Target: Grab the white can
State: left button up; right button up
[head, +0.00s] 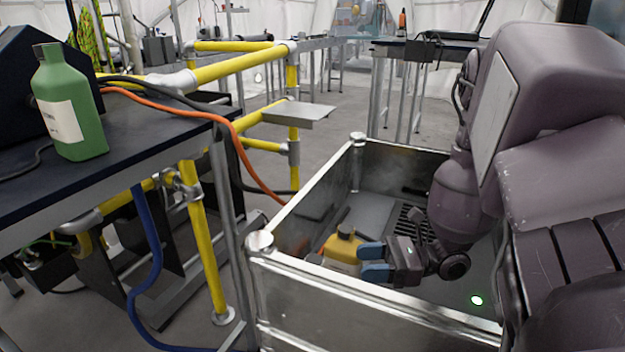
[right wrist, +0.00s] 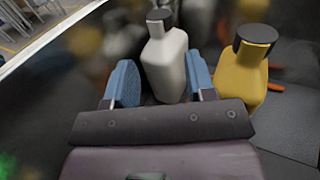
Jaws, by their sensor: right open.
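The white can (right wrist: 166,68), a pale bottle shape with a black cap, stands between the two blue fingers of my right gripper (right wrist: 162,78) in the right wrist view. The gripper is open, with a visible gap between the can and the left finger; the can is close to the right finger. In the head view my right gripper (head: 373,261) is low inside the metal crate (head: 375,298). I cannot make out the white can clearly there. My left gripper is not in view.
A yellow bottle with a black cap (right wrist: 240,75) stands just right of the right finger; it also shows in the head view (head: 343,247). The crate's walls surround my right gripper. A green bottle (head: 68,105) stands on the dark table (head: 150,135) at left.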

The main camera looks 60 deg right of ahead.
aim_at(319, 260)
jog(key=p+x, duration=0.1)
jog(key=x, duration=0.9)
jog(key=shift+w, duration=0.1)
grip_shut()
